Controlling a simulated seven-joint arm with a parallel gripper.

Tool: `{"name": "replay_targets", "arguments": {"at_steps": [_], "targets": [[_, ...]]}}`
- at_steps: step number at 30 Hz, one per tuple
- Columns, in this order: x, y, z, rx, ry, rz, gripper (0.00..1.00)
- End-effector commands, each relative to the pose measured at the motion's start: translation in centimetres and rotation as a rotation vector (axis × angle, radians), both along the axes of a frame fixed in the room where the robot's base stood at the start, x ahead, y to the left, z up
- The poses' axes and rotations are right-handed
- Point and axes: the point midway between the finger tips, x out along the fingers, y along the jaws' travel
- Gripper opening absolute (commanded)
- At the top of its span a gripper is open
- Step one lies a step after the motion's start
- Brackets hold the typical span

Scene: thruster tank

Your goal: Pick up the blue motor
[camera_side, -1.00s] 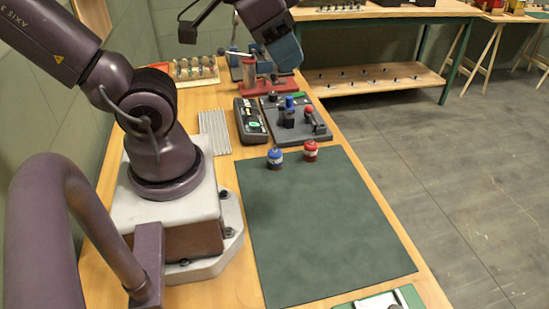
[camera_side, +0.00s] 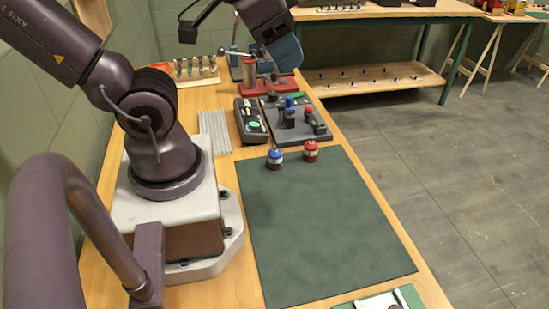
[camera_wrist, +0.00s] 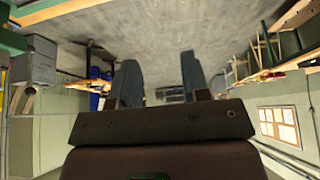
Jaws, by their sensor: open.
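The blue motor (camera_side: 275,159) is a small upright cylinder with a blue cap, a pale band and a dark blue base. It stands on the far end of the green mat (camera_side: 320,230) in the side view. My gripper (camera_side: 284,55) is high above the far part of the bench, beyond the motor and well apart from it. In the wrist view my gripper (camera_wrist: 162,84) has its two fingers spread with nothing between them. The wrist view looks out across the room, and the blue motor does not show there.
A similar red motor (camera_side: 311,151) stands close to the right of the blue one. Behind them are a grey fixture plate (camera_side: 298,128) with upright parts and a dark box (camera_side: 250,120) with a green light. The rest of the mat is clear.

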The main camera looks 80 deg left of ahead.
Motion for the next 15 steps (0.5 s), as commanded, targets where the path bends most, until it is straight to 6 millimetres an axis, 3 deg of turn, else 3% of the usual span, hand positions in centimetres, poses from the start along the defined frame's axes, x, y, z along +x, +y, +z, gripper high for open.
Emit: {"name": "replay_targets", "arguments": {"at_steps": [1,4,5,15], "targets": [[0.0,0.0,0.0,0.0,0.0,0.0,0.43],[0.0,0.0,0.0,0.0,0.0,0.0,0.66],[0.0,0.0,0.0,0.0,0.0,0.0,0.68],[0.35,0.02,-0.33,0.012,0.035,-0.013,0.68]]}}
